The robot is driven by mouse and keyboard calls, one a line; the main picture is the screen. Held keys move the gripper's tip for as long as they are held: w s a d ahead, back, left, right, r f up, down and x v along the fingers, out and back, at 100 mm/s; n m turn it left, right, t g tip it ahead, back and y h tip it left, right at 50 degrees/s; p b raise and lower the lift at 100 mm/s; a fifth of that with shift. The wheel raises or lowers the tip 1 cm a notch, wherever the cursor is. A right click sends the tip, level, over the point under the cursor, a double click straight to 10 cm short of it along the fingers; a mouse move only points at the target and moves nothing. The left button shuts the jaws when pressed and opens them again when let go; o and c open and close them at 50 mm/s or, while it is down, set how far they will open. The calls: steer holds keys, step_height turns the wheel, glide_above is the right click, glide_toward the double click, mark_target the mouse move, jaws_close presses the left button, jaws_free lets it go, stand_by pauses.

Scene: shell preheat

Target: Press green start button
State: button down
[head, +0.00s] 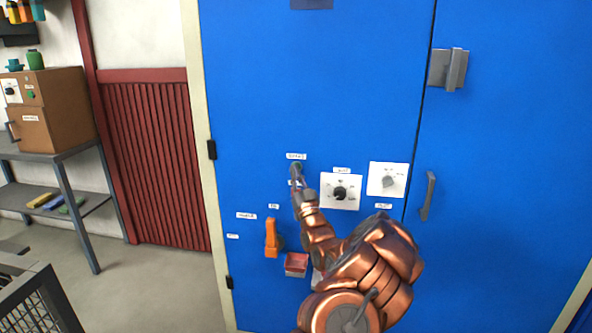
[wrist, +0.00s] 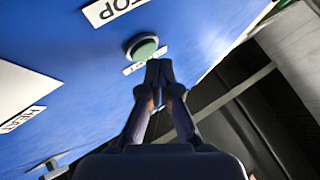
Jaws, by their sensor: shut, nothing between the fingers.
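The green button (wrist: 145,47) is round with a dark rim and sits on the blue cabinet face in the wrist view. A small white label lies beside it, partly covered by my fingertips. My gripper (wrist: 160,74) is shut and empty, its tips close to the button's edge. I cannot tell whether they touch it. In the head view my gripper (head: 297,180) points at the panel just below a small white label (head: 296,156), left of the dials. My fingers largely hide the button there.
The blue cabinet (head: 310,90) carries two white dial plates, left (head: 341,204) and right (head: 388,168), an orange lever (head: 272,240) and a red switch (head: 296,262). A door handle (head: 428,196) is at right. A bench (head: 62,150) with a brown box (head: 52,112) stands left; floor between is clear.

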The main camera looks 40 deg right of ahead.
steer(key=shift+w+d+b, duration=0.3)
steer(key=shift+w+d, duration=0.05)
steer(key=shift+d, duration=0.15)
stand_by(0.9)
steer(key=shift+s+a, duration=0.1)
stand_by(0.3)
steer(key=shift+s+a+b, duration=0.35)
steer(key=shift+a+b, duration=0.3)
steer(key=shift+f, duration=0.1)
steer(key=s+a+b, duration=0.1)
steer(key=a+b, duration=0.1)
steer(key=s+a+b, duration=0.2)
stand_by(0.4)
stand_by(0.7)
